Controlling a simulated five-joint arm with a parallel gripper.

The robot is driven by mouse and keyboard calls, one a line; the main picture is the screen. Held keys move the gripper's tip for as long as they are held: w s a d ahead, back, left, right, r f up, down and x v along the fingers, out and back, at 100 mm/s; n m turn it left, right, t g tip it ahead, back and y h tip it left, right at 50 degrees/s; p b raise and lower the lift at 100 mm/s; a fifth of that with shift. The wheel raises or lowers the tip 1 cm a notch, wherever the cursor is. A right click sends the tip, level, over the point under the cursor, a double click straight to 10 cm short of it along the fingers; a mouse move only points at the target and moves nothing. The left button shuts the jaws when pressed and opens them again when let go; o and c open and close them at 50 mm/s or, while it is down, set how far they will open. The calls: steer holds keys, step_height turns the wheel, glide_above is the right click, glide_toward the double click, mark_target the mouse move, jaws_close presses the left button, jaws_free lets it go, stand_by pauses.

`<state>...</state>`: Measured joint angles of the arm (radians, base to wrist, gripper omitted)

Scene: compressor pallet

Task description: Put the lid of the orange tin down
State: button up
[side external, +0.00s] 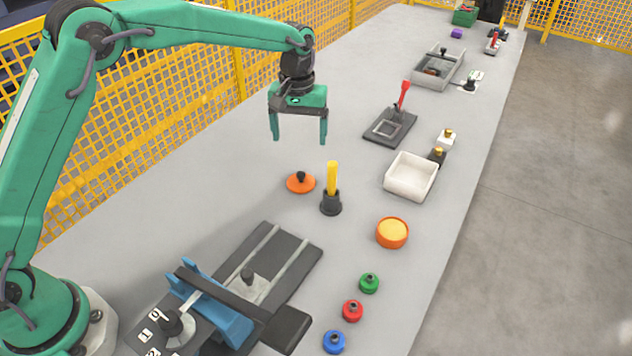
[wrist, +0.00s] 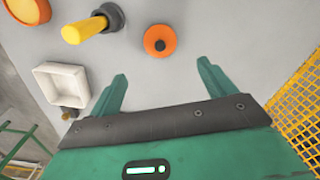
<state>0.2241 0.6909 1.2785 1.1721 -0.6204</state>
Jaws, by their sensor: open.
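The orange lid (side external: 300,184) with a black knob lies flat on the grey table, left of the yellow stick in its black holder. It also shows in the wrist view (wrist: 160,41), beyond my fingertips and apart from them. The orange tin (side external: 392,233) stands uncovered to the right, with a yellow-orange inside; part of it shows at the top left of the wrist view (wrist: 27,10). My gripper (side external: 298,142) is open and empty, above the table and higher than the lid.
A yellow stick in a black holder (side external: 331,190) stands between lid and tin. A white tray (side external: 410,178) lies farther right. Green (side external: 369,283), red (side external: 352,310) and blue (side external: 334,341) knobbed pieces stand in front. A dark fixture (side external: 265,275) is at the front left. Table left of the lid is clear.

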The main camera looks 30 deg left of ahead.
steer(key=shift+r, duration=0.1)
steer(key=s+a+r+m+t, duration=0.1)
steer(key=s+a+r, duration=0.3)
steer(key=s+r, duration=0.3)
steer(key=s+a+r+m+t, duration=0.1)
steer(key=s+a+r+t, duration=0.1)
steer(key=s+a+r, duration=0.4)
steer(key=s+a+f+m+t, duration=0.1)
steer(key=s+a+m+t, duration=0.1)
steer(key=s, duration=1.7)
steer(key=shift+s+a+m+t, duration=0.25)
steer(key=shift+s+m+t, duration=0.05)
